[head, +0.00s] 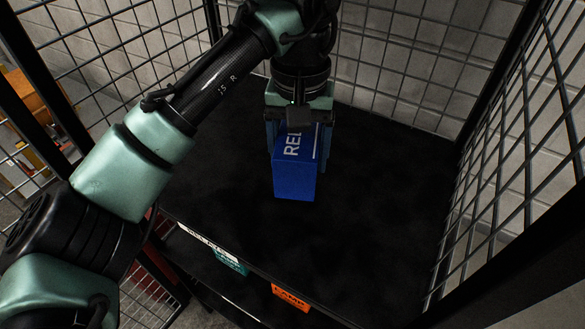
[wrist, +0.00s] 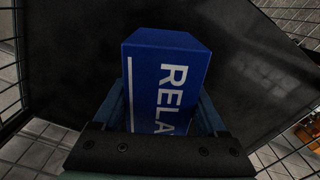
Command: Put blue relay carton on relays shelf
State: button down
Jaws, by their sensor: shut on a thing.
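The blue relay carton (head: 295,179) has white lettering that begins "REL" on its top. It is at the middle of the black shelf (head: 385,215), whose front edge carries a white label that seems to read "RELAYS" (head: 207,243). My gripper (head: 297,150) comes from above and is shut on the carton, one finger on each side. In the wrist view the carton (wrist: 165,80) sits between the two fingers with "RELA" showing. I cannot tell whether the carton's underside touches the shelf or is slightly above it.
Black wire mesh panels close in the left, back and right of the shelf. On a lower level stand a teal carton (head: 229,262) and an orange carton (head: 290,297). The shelf around the blue carton is bare. Orange things (head: 35,105) lie beyond the left mesh.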

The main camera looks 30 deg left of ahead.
aim_at(299, 135)
jog(key=shift+f+p, duration=0.5)
jog(key=shift+f, duration=2.65)
jog(key=shift+f, duration=0.1)
grip_release()
notch_tip(299, 135, up, 12)
jog(key=shift+r+b, duration=0.1)
jog(key=shift+b, duration=0.4)
